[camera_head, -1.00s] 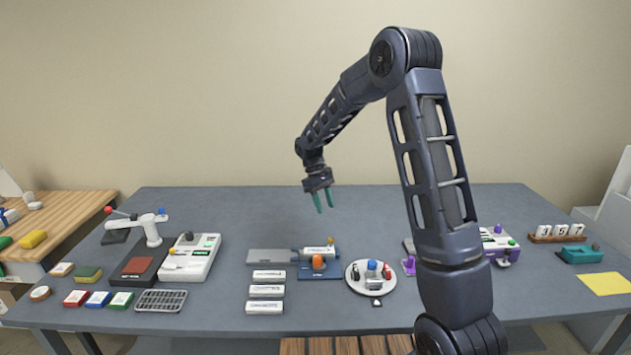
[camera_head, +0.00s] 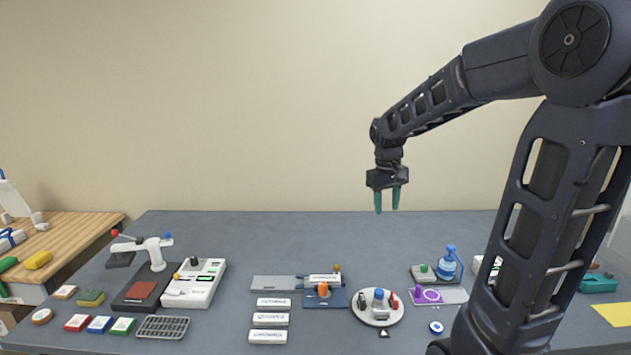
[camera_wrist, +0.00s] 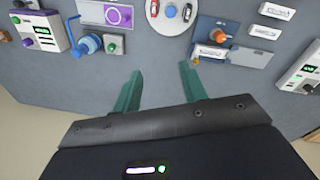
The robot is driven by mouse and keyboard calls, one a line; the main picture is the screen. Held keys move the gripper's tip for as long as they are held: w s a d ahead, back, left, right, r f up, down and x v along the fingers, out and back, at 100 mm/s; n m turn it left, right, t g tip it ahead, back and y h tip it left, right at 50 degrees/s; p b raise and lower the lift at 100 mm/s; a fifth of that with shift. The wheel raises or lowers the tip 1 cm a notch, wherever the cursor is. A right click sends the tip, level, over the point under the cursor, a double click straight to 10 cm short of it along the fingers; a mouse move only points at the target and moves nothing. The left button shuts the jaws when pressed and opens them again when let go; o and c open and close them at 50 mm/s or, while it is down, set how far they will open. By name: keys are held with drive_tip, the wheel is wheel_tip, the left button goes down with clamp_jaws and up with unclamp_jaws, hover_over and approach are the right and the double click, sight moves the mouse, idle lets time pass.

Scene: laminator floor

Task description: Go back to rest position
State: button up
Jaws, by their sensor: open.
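My gripper (camera_head: 388,200) is raised in the air above the far part of the grey table (camera_head: 230,235), with its green fingers pointing down. The fingers are apart and nothing is between them. In the wrist view my gripper (camera_wrist: 160,85) also shows open, with bare grey table between and beyond the fingers. It touches none of the items on the table.
A round white tray (camera_head: 365,313), a blue fixture with an orange knob (camera_head: 324,291), white labelled blocks (camera_head: 270,319) and a blue bottle-like item (camera_head: 447,263) stand on the table. A white machine (camera_head: 195,283) stands left. My arm hides part of the right side.

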drive_tip(key=s+d+r+m+t, duration=0.1)
drive_tip(key=s+d, duration=0.3)
drive_tip(key=s, duration=0.4)
drive_tip(key=s+d+r+m+t, duration=0.1)
drive_tip(key=s+d+m+t, duration=0.2)
drive_tip(key=s, duration=0.6)
drive_tip(key=shift+s+d+y, duration=0.15)
drive_tip(key=shift+d+y, duration=0.2)
drive_tip(key=shift+y, duration=0.05)
